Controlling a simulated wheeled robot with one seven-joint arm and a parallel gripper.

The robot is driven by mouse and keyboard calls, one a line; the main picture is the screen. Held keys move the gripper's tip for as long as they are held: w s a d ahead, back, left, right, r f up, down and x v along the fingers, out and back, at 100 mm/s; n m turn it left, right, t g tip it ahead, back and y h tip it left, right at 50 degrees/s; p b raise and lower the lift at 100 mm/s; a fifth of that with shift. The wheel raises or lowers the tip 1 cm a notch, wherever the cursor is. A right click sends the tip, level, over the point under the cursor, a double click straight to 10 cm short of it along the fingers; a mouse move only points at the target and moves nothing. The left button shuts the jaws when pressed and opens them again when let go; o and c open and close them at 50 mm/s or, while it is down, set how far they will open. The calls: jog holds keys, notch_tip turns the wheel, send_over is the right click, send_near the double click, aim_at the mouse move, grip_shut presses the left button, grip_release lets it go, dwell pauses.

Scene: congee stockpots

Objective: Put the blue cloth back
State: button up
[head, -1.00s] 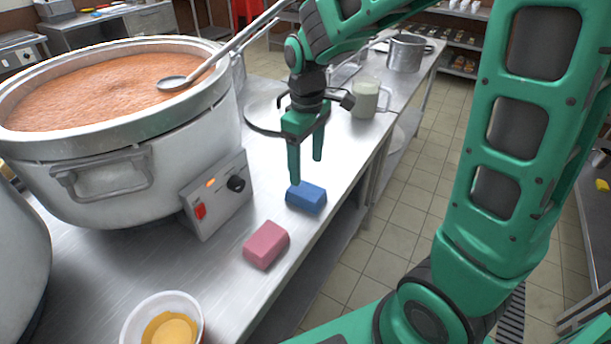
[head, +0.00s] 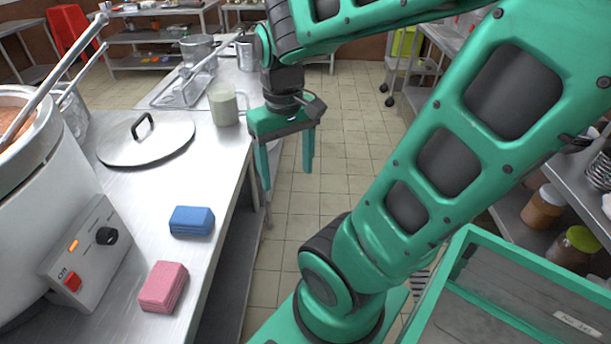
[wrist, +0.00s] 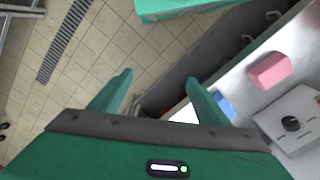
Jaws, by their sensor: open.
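The blue cloth (head: 192,221), a small folded block, lies on the steel counter (head: 215,172) near its right edge. It also shows in the wrist view (wrist: 224,104), partly hidden by a finger. The pink cloth (head: 163,287) lies in front of it on the same counter, and in the wrist view (wrist: 270,70) it is fully visible. My gripper (head: 288,182) is open and empty. It hangs pointing down to the right of the counter edge, apart from the blue cloth. In the wrist view my gripper's fingers (wrist: 160,95) are spread with floor tiles between them.
A big cooker (head: 35,190) with a control box (head: 88,250) stands left. A pot lid (head: 146,138), a jug (head: 223,104) and a steel tray (head: 184,92) are farther back on the counter. The tiled floor (head: 350,140) right of the counter is clear. Shelves with jars stand far right.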

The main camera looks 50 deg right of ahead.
jog(key=s+m, duration=0.1)
jog(key=s+d+m, duration=0.1)
jog(key=s, duration=0.3)
jog(key=shift+s+d+f+m, duration=0.15)
jog(key=shift+d+f+m, duration=0.1)
jog(key=shift+f+m, duration=0.15)
dwell(0.8)
